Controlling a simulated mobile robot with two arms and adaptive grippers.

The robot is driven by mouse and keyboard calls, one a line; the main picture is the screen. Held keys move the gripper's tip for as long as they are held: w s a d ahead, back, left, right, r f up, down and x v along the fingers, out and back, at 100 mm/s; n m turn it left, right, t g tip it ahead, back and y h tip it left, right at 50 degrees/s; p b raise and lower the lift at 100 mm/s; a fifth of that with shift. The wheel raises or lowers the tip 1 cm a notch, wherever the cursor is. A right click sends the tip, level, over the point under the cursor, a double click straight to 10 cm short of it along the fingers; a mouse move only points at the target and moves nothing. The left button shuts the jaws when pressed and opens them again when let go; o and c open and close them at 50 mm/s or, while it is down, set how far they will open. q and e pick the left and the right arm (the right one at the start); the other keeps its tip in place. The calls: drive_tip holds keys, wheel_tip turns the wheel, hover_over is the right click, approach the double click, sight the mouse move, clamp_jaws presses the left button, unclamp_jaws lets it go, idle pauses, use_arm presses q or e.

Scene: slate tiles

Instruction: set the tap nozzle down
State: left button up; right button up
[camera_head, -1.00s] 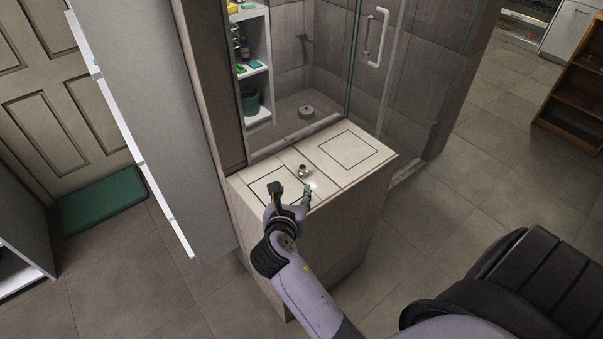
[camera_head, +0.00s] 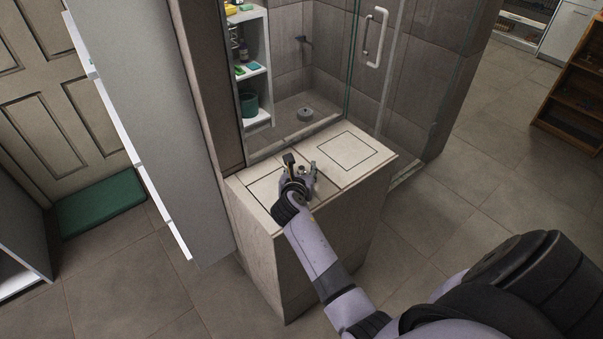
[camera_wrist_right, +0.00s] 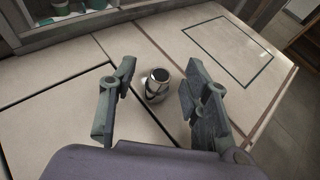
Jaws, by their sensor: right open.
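The tap nozzle (camera_wrist_right: 157,85) is a small shiny metal piece with a dark round top. It stands upright on the pale cabinet top, and in the head view the nozzle (camera_head: 303,169) shows only partly behind my gripper. My right gripper (camera_head: 302,165) is low over the cabinet top. In the right wrist view the gripper (camera_wrist_right: 158,90) is open, with one finger on each side of the nozzle and gaps between. I cannot tell how far the fingertips are above the surface. My left gripper is not in view.
The cabinet top (camera_head: 385,158) has dark inlaid square outlines and free room to the right. A glass shower screen (camera_head: 365,80) with a white handle rises behind it. A white shelf (camera_head: 262,70) holds small items at the back left. A green mat (camera_head: 100,203) lies on the floor.

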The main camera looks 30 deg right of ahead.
drive_tip(key=shift+w+d+f, duration=0.25)
drive_tip(key=shift+w+d, duration=0.1)
drive_tip(key=shift+w, duration=0.1)
drive_tip(key=shift+c, duration=0.6)
clamp_jaws()
